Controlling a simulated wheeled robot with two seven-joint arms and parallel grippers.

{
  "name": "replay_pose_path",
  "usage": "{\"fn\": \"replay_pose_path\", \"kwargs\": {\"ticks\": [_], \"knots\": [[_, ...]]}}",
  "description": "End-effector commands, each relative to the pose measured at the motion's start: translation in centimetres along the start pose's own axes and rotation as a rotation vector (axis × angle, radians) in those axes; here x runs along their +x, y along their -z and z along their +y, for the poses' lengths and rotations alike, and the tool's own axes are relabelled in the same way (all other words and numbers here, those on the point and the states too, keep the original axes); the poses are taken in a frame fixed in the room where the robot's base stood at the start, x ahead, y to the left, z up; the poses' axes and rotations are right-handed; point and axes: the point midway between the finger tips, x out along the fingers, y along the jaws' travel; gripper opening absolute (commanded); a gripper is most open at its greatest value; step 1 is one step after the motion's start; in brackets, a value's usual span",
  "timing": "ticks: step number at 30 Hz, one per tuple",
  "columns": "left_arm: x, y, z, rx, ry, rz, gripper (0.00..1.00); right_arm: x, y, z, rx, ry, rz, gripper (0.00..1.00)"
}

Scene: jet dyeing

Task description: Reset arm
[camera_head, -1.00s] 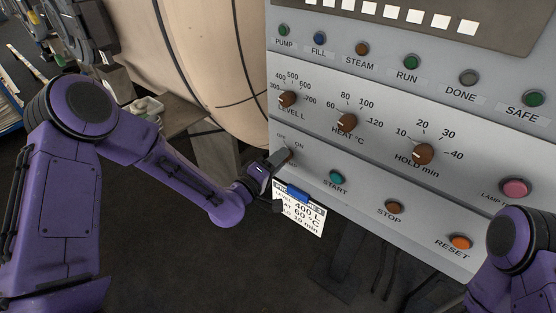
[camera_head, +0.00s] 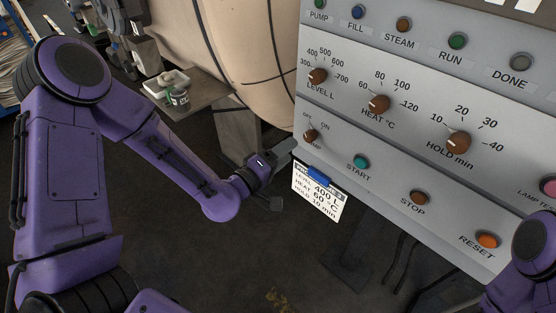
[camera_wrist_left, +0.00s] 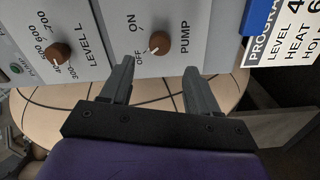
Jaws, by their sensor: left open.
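My left arm comes in from the left and its left gripper (camera_head: 284,152) is just left of the control panel's lower left edge. In the left wrist view its two fingers (camera_wrist_left: 158,76) are apart with nothing between them. The brown PUMP knob (camera_head: 310,136), marked OFF and ON, is on the panel just right of the gripper. In the left wrist view the PUMP knob (camera_wrist_left: 160,43) is beyond the fingertips, apart from them. Part of my right arm shows at the lower right edge; its gripper is out of view.
The grey panel (camera_head: 340,159) carries knobs LEVEL (camera_head: 317,76), HEAT (camera_head: 379,103) and HOLD (camera_head: 458,142), and several buttons. A program card (camera_head: 318,199) with a blue clip hangs below its edge. A small shelf (camera_head: 212,92) stands behind my arm.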

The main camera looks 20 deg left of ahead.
Motion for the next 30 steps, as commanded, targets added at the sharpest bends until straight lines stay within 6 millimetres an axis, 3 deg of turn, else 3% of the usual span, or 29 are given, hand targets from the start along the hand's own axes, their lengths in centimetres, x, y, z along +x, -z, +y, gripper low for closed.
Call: {"fn": "replay_pose_path", "kwargs": {"ticks": [3,7,23,26,28,30], "knots": [[-2.2,0.0,-0.1,-0.001,-0.001,0.001,0.61,0.5,-0.2,0.0,0.0,0.0,0.0,0.47],[-3.4,0.0,0.0,-0.002,-0.001,0.0,0.61,0.6,-0.2,-0.1,0.0,0.0,0.0,0.47],[-3.6,-0.1,-0.1,0.028,0.004,-0.005,0.61,0.6,-0.2,0.0,0.0,0.0,0.0,0.47],[-3.8,1.0,-2.3,0.11,0.126,0.047,0.61,0.6,-0.2,0.0,0.0,0.0,0.0,0.47],[-5.1,1.2,-6.8,0.202,0.329,0.064,0.61,0.6,-0.2,-0.1,0.0,0.0,0.0,0.47],[-8.2,0.3,-12.6,0.294,0.576,0.033,0.61,0.6,-0.2,-0.1,0.0,0.0,0.0,0.47]]}}
